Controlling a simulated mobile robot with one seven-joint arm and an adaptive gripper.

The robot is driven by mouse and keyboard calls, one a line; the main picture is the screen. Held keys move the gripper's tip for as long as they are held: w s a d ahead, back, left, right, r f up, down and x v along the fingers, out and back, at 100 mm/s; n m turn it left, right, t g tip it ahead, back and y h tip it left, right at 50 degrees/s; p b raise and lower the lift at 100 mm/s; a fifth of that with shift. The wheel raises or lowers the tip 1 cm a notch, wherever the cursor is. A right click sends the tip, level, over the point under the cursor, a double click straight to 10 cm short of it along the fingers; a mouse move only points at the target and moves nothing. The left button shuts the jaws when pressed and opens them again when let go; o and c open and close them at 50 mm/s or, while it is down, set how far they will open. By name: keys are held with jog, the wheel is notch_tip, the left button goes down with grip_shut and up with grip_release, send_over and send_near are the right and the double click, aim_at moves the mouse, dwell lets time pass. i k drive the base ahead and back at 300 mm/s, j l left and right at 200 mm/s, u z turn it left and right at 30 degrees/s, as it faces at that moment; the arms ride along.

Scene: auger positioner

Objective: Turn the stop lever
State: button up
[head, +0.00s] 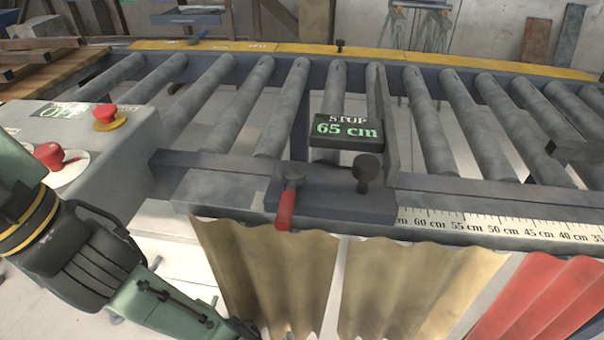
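The stop lever (286,207) has a red handle on a dark metal pivot. It sits on the left part of the dark stop carriage (335,203), with its handle pointing down toward me over the front edge. A dark knob (366,172) stands to its right on the same carriage. A black display (346,130) above reads "STOP 65 cm". My green arm reaches in from the lower left, below and left of the lever. Its far end runs to the bottom edge, and no gripper fingers show.
A grey control box (95,150) on the left carries a red mushroom button (107,115), a red switch (54,156) and an "OFF" display. Grey rollers fill the table behind. A ruler (500,225) runs along the front right. Yellow and red strip curtains hang below.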

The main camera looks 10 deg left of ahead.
aim_at(293, 175)
jog(key=k+j+z, duration=0.1)
jog(key=z, duration=0.25)
jog(key=k+z, duration=0.2)
jog(key=z, duration=0.15)
jog(key=k+z, duration=0.2)
jog(key=z, duration=0.15)
